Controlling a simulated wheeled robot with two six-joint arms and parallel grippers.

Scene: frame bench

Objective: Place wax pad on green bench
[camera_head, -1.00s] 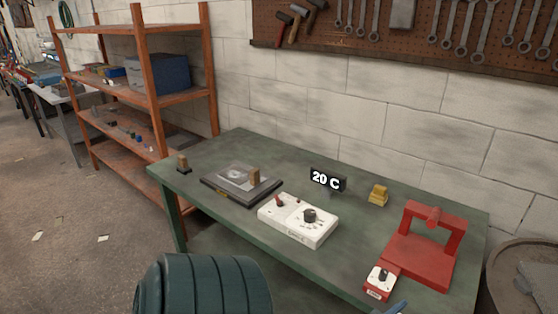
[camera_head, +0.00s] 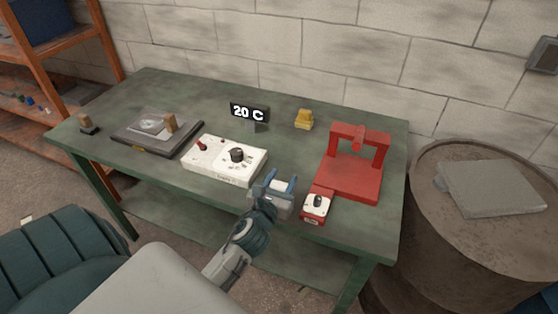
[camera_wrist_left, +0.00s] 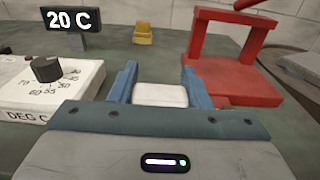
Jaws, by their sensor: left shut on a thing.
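My left gripper (camera_head: 278,186) is shut on a small white pad, which I take to be the wax pad. The pad (camera_wrist_left: 160,95) shows between the two blue fingers in the left wrist view. The gripper is over the front edge of the green bench (camera_head: 305,150), between the white control box and the small red box. I cannot tell how high the pad is above the bench top. My right gripper is not in view.
A white dial box (camera_head: 225,160), a dark plate (camera_head: 155,145), a 20 C display (camera_head: 249,111), a yellow block (camera_head: 304,119), a red press frame (camera_head: 352,180) and a red switch box (camera_head: 316,207) stand on the bench. A rusty drum (camera_head: 440,240) is at right.

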